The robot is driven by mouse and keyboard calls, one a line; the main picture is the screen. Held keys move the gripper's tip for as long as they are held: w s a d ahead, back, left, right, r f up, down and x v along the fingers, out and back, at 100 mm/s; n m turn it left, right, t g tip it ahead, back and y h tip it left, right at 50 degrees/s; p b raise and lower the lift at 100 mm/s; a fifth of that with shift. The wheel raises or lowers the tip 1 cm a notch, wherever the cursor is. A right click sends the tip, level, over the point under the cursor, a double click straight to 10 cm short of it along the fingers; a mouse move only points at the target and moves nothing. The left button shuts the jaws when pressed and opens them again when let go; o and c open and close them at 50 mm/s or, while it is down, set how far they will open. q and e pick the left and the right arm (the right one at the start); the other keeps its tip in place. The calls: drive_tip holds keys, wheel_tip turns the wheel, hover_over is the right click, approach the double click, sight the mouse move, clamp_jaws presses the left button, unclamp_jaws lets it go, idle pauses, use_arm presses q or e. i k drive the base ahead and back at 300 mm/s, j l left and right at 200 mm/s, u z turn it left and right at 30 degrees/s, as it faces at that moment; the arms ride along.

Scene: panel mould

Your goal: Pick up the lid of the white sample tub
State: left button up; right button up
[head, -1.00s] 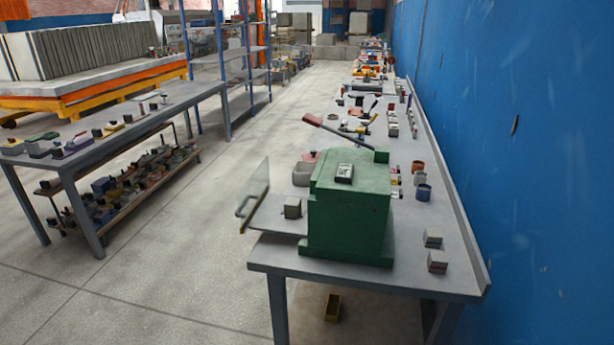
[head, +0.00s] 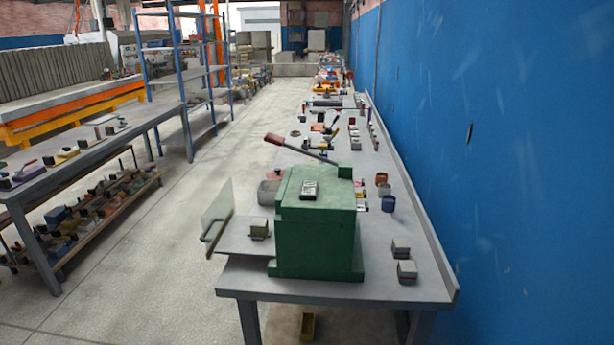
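I cannot make out a white sample tub or its lid for certain in the head view. A grey round tub-like container (head: 268,192) stands behind the green machine (head: 316,225), partly hidden by it; a reddish piece shows above it. Small pale grey blocks or boxes (head: 401,247) sit on the near right of the grey workbench (head: 330,291), too small to identify. Neither of my grippers is in view.
The workbench runs back along a blue wall (head: 480,150) with many small items on it. A hinged panel (head: 217,215) sticks out left of the green machine. A second table (head: 85,145) and blue shelving (head: 190,75) stand left. The concrete aisle (head: 185,235) between is clear.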

sight(278, 174)
drive_tip(key=i+j+z, duration=0.25)
drive_tip(key=j, duration=0.35)
drive_tip(key=j+z, duration=0.25)
drive_tip(key=j, duration=0.35)
drive_tip(key=i+j+z, duration=0.15)
drive_tip(key=j+z, duration=0.15)
drive_tip(key=j, duration=0.35)
